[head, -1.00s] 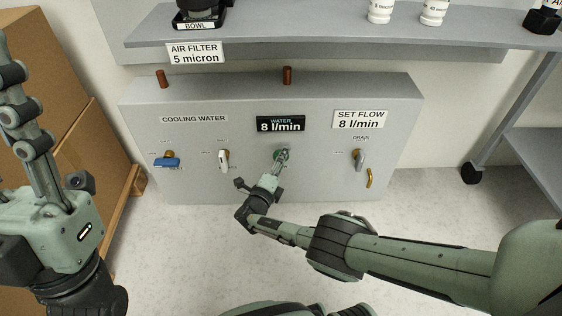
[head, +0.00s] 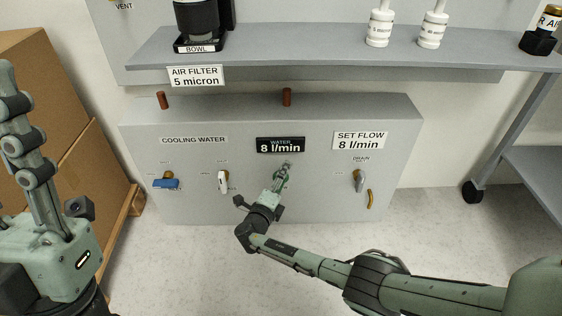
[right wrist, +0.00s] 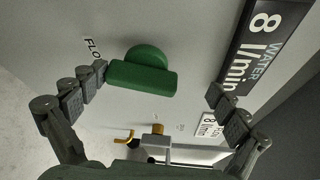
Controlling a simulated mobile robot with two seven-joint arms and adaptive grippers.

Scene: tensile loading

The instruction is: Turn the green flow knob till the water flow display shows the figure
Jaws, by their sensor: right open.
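The green flow knob (right wrist: 143,76) shows in the right wrist view as a round base with a bar handle, between the spread fingers of my right gripper (right wrist: 158,84). In the head view my right gripper (head: 281,177) is in front of the panel below the display and mostly hides the knob. The water flow display (head: 280,145) reads 8 l/min. The set flow label (head: 360,140) also reads 8 l/min.
The grey panel (head: 230,115) also carries a blue-handled valve (head: 166,183), a white-handled valve (head: 223,181) and a drain valve (head: 359,180). A shelf (head: 290,50) juts out above. Cardboard boxes (head: 70,130) stand at the left. The floor before the panel is clear.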

